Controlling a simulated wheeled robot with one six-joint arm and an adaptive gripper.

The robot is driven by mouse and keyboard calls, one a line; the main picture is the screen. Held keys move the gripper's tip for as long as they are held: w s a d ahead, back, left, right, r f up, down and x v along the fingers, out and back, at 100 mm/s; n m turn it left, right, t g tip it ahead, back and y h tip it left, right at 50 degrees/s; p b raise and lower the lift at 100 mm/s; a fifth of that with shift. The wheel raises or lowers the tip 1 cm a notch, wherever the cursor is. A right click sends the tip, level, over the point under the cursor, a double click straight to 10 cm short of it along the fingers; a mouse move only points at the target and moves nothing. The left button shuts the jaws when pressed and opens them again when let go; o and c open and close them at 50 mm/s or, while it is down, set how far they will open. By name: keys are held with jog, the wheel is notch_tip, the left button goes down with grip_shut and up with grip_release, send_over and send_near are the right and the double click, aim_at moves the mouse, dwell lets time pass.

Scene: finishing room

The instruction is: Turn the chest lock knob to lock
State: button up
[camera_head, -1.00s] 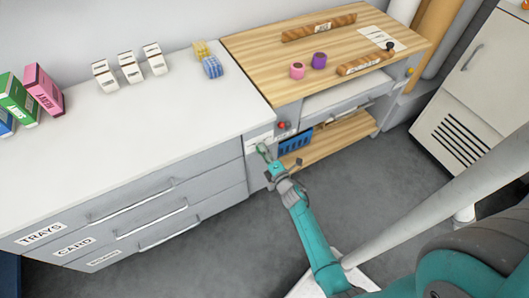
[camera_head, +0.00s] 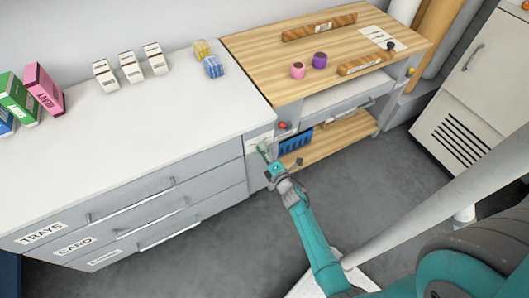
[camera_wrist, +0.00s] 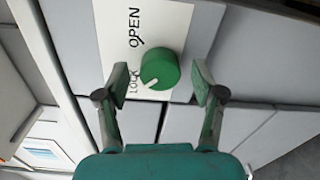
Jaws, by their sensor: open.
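The green chest lock knob (camera_wrist: 160,68) shows in the wrist view on a white label plate (camera_wrist: 172,20) marked OPEN and LOCK. A white pointer line on the knob points down and to the left, beside the word LOCK. My gripper (camera_wrist: 160,80) is open, with one finger on each side of the knob and a visible gap to both. In the head view my gripper (camera_head: 268,158) is at the front right end of the drawer chest (camera_head: 165,195), where the knob is small and hard to make out.
A wooden-topped workbench (camera_head: 262,42) stands right of the chest, with a red button (camera_head: 282,125) on its front and a blue crate (camera_head: 296,143) on its lower shelf. Boxes stand on the chest top. The floor (camera_head: 380,200) in front is mostly clear.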

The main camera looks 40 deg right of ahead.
jog(key=v, duration=1.2)
dwell(0.3)
jog(key=s+a+r+m+y, duration=0.1)
jog(key=s+a+r+m, duration=0.3)
jog(key=s+a, duration=0.4)
jog(key=s+a+r+m+y, duration=0.1)
jog(key=s+a+r+m, duration=0.35)
jog(key=s+a, duration=0.3)
jog(key=s+a+r+m+g+y, duration=0.1)
jog(key=s+a+r+m, duration=0.1)
jog(key=s+r+m, duration=0.2)
jog(key=s+a+r+m+g+y, duration=0.1)
jog(key=s+r+m, duration=0.3)
jog(key=s+r, duration=0.4)
notch_tip(320, 180, up, 2)
jog(key=shift+a+y, duration=0.4)
jog(key=shift+a, duration=0.5)
jog(key=shift+s, duration=0.1)
